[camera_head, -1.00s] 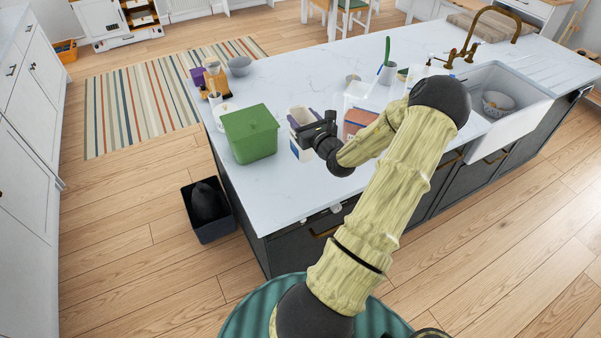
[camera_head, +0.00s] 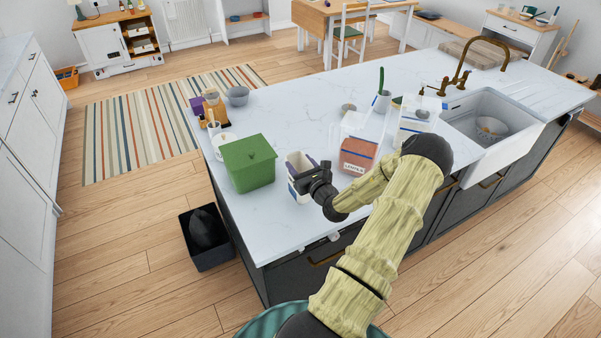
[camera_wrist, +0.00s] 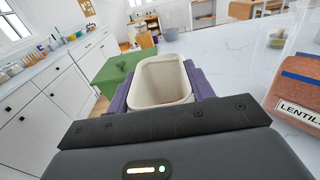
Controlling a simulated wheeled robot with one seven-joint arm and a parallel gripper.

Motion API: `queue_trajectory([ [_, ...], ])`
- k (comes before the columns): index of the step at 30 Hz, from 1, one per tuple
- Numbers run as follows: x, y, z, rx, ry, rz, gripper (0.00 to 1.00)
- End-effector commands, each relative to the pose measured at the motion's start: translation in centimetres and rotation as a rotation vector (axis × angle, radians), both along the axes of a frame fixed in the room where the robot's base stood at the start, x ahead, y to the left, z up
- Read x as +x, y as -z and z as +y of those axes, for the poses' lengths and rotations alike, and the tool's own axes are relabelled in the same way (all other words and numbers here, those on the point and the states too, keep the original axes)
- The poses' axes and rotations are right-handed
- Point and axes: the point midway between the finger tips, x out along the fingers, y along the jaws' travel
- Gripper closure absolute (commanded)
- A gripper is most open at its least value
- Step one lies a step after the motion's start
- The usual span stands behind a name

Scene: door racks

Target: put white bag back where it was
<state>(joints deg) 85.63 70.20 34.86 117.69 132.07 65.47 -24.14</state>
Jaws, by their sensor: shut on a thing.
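The white bag (camera_head: 297,168) is an open-topped, cream-white container near the counter's front left edge, between a green box and a lentils container. My gripper (camera_head: 304,182) is shut on it from the near right side. In the wrist view my gripper's purple fingers (camera_wrist: 158,90) lie along the left and right sides of the bag (camera_wrist: 162,101). Its open mouth faces up and the inside looks empty. The bag looks upright. Its base is partly hidden, and I cannot tell whether it touches the counter.
The green box (camera_head: 248,163) stands close on the left, the lentils container (camera_head: 358,156) close on the right. Clear containers (camera_head: 414,122) and the sink (camera_head: 497,139) are further right. A dark bin (camera_head: 205,238) is on the floor.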

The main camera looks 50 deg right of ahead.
Motion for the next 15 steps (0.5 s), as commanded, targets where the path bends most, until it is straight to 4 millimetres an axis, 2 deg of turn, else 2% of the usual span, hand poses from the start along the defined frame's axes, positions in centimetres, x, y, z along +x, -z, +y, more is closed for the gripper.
queue_trajectory([
  [9,0.1,3.3,0.1,0.001,-0.001,-0.001,1.00],
  [15,0.3,3.6,0.3,0.000,-0.007,-0.001,1.00],
])
